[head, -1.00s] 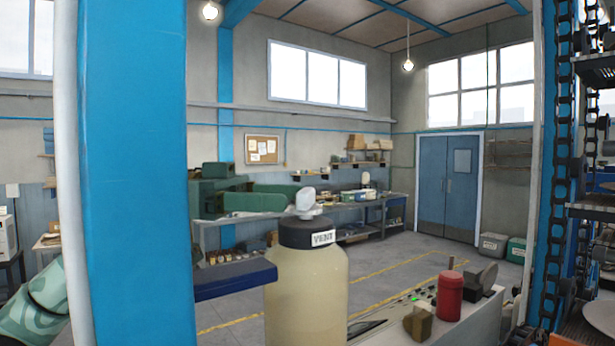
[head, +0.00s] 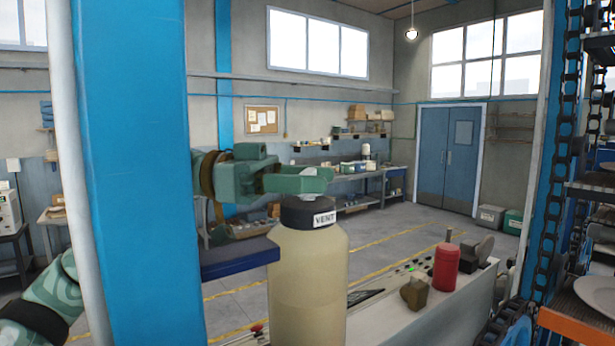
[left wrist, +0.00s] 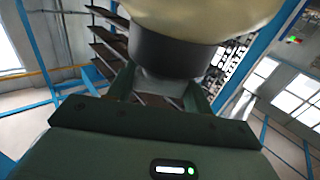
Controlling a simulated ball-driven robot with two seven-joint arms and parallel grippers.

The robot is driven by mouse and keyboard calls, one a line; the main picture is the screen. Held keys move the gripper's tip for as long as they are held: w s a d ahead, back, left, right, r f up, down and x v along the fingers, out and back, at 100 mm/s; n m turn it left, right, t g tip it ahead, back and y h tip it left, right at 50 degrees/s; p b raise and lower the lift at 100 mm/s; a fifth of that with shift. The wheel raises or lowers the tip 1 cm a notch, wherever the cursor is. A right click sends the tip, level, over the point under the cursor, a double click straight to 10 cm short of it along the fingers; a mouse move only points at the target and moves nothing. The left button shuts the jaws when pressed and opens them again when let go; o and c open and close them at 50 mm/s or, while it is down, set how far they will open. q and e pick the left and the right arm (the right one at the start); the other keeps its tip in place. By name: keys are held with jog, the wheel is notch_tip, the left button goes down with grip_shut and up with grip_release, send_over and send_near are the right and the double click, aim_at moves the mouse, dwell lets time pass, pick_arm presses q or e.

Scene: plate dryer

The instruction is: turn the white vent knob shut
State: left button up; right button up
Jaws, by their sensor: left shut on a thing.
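The white vent knob (head: 309,171) sits on top of the black cap (head: 305,212) labelled VENT, on a tall cream-coloured tank (head: 308,285). My left gripper (head: 312,180) reaches in from the left, level with the knob, and is shut on it. Its fingers hide most of the knob in the head view. In the left wrist view the pale knob (left wrist: 160,86) shows between the fingers, with the black cap (left wrist: 170,55) just beyond it. The turning position of the knob cannot be made out. My right gripper is not in view.
A blue post (head: 135,170) stands close at left. A console (head: 430,300) with a red cylinder (head: 446,267) and a brass-coloured block (head: 414,292) is right of the tank. A chain rack with plates (head: 595,290) stands at far right. Open floor lies behind.

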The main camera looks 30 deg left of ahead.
pick_arm(q)
jog(key=m+g+p, duration=0.1)
jog(key=g, duration=0.1)
jog(key=m+g+h+p, duration=0.1)
jog(key=m+g+p, duration=0.1)
jog(key=shift+r+g, duration=0.35)
jog(key=shift+g, duration=0.05)
jog(key=shift+f+m+g+p, duration=0.2)
jog(key=shift+m+g+p, duration=0.2)
jog(key=shift+m+g, duration=0.3)
jog(key=shift+g, duration=0.3)
jog(key=shift+f, duration=0.1)
jog(key=o, duration=1)
jog(key=shift+f, duration=0.1)
